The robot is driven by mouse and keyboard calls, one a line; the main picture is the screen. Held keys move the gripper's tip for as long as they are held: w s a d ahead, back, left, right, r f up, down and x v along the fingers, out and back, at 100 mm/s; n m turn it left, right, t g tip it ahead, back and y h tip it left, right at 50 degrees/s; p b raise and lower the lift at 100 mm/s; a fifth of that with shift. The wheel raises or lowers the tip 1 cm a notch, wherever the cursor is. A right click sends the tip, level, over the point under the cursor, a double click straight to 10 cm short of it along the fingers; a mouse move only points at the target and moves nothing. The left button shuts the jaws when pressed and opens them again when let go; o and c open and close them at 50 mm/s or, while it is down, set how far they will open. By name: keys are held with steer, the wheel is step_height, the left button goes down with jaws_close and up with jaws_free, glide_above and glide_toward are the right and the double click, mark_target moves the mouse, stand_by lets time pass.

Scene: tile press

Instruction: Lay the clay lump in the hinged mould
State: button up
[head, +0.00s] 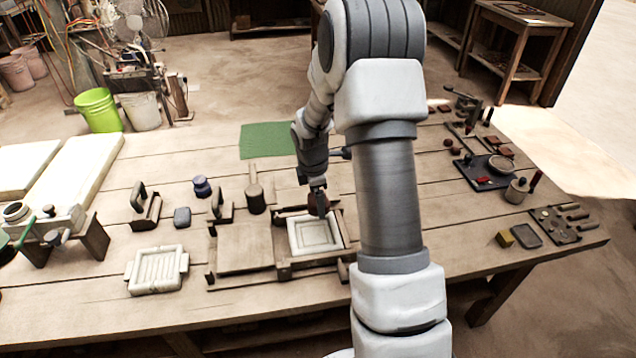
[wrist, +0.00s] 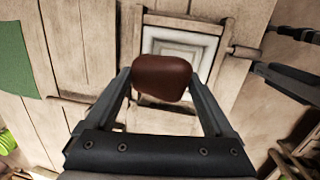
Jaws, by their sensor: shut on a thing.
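The clay lump (wrist: 162,78) is a rounded reddish-brown block. My gripper (wrist: 160,82) is shut on it, one finger on each side. In the wrist view the white recess (wrist: 180,48) shows beyond the lump and looks empty.
A white ribbed plaster mould (head: 157,270) lies to the left. A green mat (head: 268,140) lies at the back. A dark tray (head: 486,172) and small tools occupy the right end.

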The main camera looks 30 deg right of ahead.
steer(key=shift+s+a+r, duration=0.1)
steer(key=shift+s+a, duration=0.4)
steer(key=shift+a, duration=0.25)
steer(key=shift+s+a+f, duration=0.15)
steer(key=shift+a+f, duration=0.05)
step_height(320, 180, down, 8)
steer(key=b, duration=0.5)
steer(key=shift+r, duration=0.15)
steer(key=o, duration=1.4)
